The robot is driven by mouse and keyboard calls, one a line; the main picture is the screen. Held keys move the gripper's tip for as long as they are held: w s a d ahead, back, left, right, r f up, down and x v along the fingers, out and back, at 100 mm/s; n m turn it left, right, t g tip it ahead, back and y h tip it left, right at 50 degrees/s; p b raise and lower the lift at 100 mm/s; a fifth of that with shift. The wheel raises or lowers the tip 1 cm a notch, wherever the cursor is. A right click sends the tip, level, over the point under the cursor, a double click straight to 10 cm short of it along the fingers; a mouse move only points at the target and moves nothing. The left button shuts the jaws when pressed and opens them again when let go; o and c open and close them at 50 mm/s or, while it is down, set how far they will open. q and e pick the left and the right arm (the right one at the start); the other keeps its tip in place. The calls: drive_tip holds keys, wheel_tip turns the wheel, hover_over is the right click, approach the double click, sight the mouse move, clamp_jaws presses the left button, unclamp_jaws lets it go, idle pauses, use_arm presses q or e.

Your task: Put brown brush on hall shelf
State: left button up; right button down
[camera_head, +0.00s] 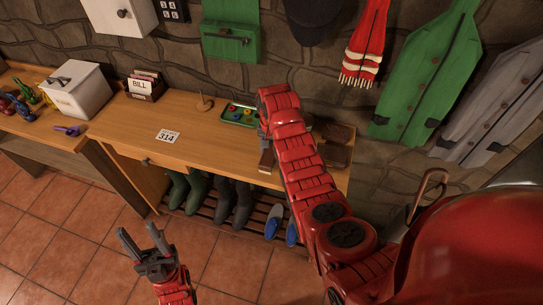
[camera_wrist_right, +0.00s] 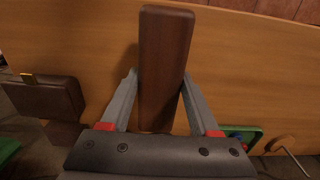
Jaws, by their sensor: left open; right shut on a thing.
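The brown brush (camera_wrist_right: 165,60) is a dark brown block between the two grey fingers of my right gripper (camera_wrist_right: 158,95). In the head view the brush (camera_head: 266,160) shows below the bent end of my right arm, over the wooden shelf top (camera_head: 215,135). I cannot tell whether it touches the wood. My right gripper is mostly hidden by the arm in the head view. My left gripper (camera_head: 143,240) is open and empty, above the tiled floor in front of the shelf.
Dark brown items (camera_head: 335,155) lie at the shelf's right end. A green tray (camera_head: 240,115), a card marked 314 (camera_head: 168,136) and a BILL holder (camera_head: 144,85) stand on top. Boots (camera_head: 197,195) and blue shoes (camera_head: 273,222) are below. Coats hang on the wall behind.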

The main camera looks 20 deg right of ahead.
sight(272, 156)
drive_tip(key=shift+w+d, duration=0.15)
drive_tip(key=shift+w, duration=0.1)
wheel_tip(272, 156, down, 2)
drive_tip(key=shift+f+p, duration=0.1)
drive_tip(key=shift+p, duration=0.8)
drive_tip(key=shift+s+f, duration=0.1)
drive_tip(key=shift+f, duration=0.65)
drive_tip(key=shift+f, duration=0.1)
drive_tip(key=shift+c, duration=0.6)
unclamp_jaws()
